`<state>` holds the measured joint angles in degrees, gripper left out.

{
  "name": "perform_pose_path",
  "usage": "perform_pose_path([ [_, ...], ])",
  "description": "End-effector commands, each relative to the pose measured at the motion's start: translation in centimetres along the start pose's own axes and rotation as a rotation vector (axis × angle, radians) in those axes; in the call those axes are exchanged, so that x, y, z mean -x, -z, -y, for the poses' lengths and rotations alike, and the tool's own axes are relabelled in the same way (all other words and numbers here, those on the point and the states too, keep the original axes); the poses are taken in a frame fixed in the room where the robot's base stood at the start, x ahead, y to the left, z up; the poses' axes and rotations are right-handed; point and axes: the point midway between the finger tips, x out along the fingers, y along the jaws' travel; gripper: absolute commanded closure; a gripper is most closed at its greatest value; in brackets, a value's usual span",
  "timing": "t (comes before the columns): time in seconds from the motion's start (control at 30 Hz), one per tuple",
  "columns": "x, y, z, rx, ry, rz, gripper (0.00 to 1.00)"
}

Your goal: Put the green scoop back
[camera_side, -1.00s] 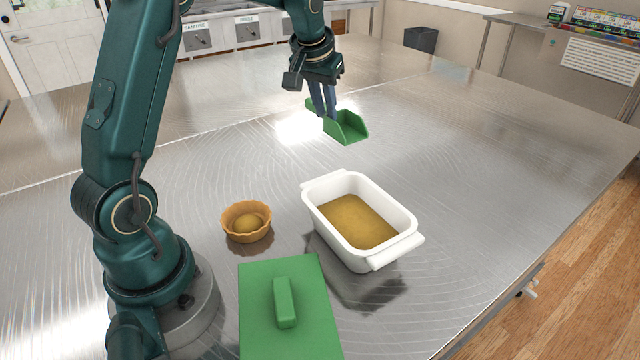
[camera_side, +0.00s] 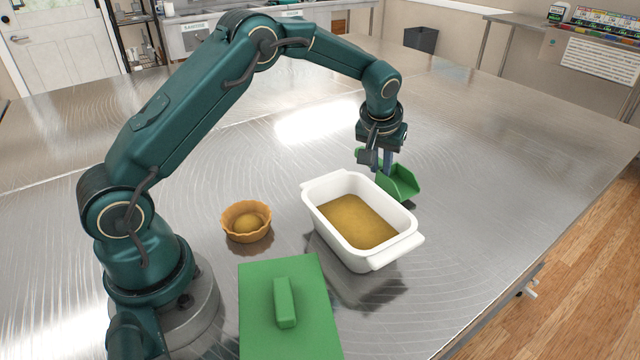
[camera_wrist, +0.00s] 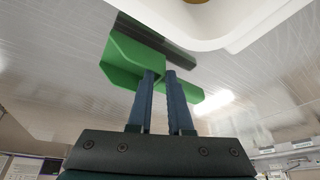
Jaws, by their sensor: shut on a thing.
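The green scoop (camera_side: 402,183) is held in my gripper (camera_side: 380,172), just behind the far right side of the white basin in the side view. The gripper is shut on the scoop's handle. In the wrist view the scoop (camera_wrist: 128,66) extends beyond the shut fingers (camera_wrist: 168,85) of my gripper. The white basin (camera_side: 391,254) stands on the steel table with a brown-yellow filling in it. Part of the basin's rim (camera_wrist: 240,36) shows at the top right of the wrist view. The scoop appears above the table; the exact gap is hard to tell.
A green lid with a handle (camera_side: 262,328) lies at the front. The steel table (camera_side: 520,170) is clear to the right and behind.

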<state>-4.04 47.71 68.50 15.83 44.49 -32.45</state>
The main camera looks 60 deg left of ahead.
Motion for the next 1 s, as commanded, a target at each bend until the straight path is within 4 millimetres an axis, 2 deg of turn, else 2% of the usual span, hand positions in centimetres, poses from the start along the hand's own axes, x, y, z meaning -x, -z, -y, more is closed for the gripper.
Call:
perform_pose_path([
  [0.1, -1.12, -0.49, -0.04, 0.001, 0.000, 0.001, 1.00],
  [0.5, -1.54, -0.62, -0.05, 0.000, -0.001, -0.001, 1.00],
  [0.53, -1.51, -0.62, -0.04, 0.000, -0.001, -0.001, 0.71],
  [0.57, -1.50, -0.61, -0.04, 0.000, -0.001, -0.001, 0.59],
  [0.6, -1.49, -0.61, -0.04, 0.000, -0.001, -0.001, 0.52],
  [1.0, -0.88, -0.46, -0.05, 0.001, -0.001, -0.002, 0.52],
])
